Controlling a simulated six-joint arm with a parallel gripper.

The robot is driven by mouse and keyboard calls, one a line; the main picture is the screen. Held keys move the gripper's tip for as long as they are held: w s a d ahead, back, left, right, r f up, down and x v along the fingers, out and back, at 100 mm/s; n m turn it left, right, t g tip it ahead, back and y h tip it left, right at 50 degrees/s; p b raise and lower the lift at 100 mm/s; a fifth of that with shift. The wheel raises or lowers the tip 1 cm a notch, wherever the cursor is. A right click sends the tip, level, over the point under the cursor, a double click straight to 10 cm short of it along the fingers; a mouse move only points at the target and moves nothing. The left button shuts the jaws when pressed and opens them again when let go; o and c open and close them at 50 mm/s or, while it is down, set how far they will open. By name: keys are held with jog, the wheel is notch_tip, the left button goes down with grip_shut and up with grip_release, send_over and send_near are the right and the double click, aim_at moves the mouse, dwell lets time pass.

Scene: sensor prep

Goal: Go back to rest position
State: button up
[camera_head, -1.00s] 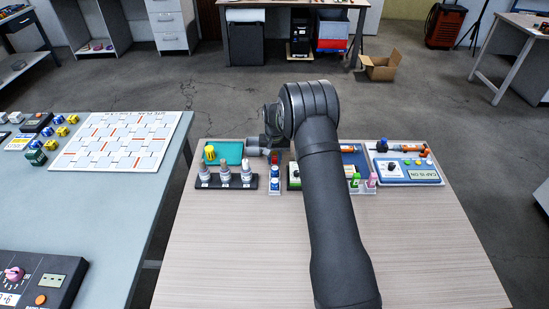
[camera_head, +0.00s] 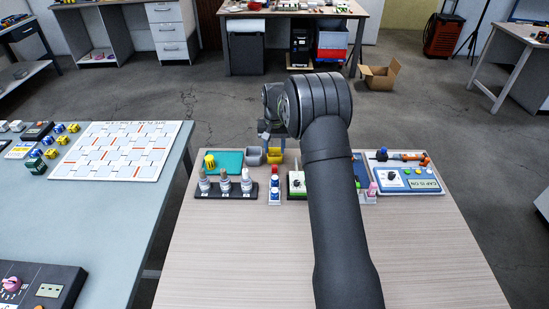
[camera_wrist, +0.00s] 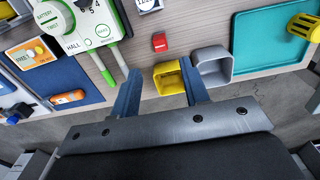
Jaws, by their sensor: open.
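My gripper (camera_wrist: 163,88) is open in the wrist view, its two blue-grey fingers apart with nothing held. A small yellow bin (camera_wrist: 169,77) shows past the gap between the fingers; a grey bin (camera_wrist: 212,66) stands beside it. In the head view my arm reaches over the wooden table (camera_head: 235,255). Its wrist is above the far edge, near the grey bin (camera_head: 253,156) and yellow bin (camera_head: 275,155). The fingertips are hard to make out there.
A white-green meter (camera_wrist: 92,25) shows in the wrist view. A control panel (camera_head: 405,181) stands right. The table's near part is clear.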

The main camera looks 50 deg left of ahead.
aim_at(274, 166)
jog(key=shift+r, duration=0.95)
jog(key=shift+f, duration=0.1)
notch_tip(274, 166, down, 12)
jog(key=shift+r, duration=2)
jog(key=shift+f, duration=0.1)
